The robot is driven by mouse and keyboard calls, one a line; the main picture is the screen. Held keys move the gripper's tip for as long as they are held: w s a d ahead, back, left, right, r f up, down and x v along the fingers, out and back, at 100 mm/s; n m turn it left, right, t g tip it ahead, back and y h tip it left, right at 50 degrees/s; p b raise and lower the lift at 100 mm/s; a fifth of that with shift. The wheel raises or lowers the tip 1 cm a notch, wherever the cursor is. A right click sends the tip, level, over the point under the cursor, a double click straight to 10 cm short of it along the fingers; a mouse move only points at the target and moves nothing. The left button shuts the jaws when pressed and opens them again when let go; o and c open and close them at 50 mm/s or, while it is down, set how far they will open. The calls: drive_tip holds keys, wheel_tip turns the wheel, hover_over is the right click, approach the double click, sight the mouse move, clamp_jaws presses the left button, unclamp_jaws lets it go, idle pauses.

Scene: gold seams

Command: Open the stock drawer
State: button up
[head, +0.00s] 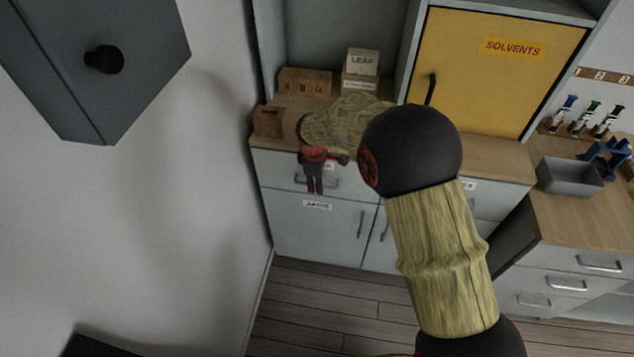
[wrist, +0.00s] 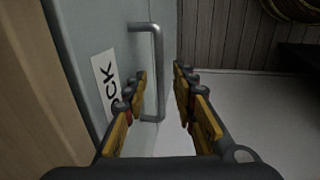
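The stock drawer (head: 272,167) is the pale grey-blue front under the wooden counter at the left of the cabinet in the head view, and it looks shut. In the wrist view the drawer front (wrist: 85,35) carries a label (wrist: 106,88) whose visible letters read "OCK". Its grey bar handle (wrist: 157,65) appears between my two fingertips. My gripper (wrist: 161,75) is open, with a finger on either side of the bar; I cannot tell whether either touches it. In the head view my gripper (head: 314,188) is in front of the drawer and hides part of its handle and label.
A lower door (head: 310,230) with its own handle is below the drawer. Wooden blocks (head: 305,82) and a box marked LEAF (head: 361,66) stand on the counter. A yellow SOLVENTS door (head: 490,75) is to the right. A white wall (head: 210,170) bounds the left; floor (head: 300,305) is clear.

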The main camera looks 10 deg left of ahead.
drive_tip(key=shift+c, duration=1)
clamp_jaws()
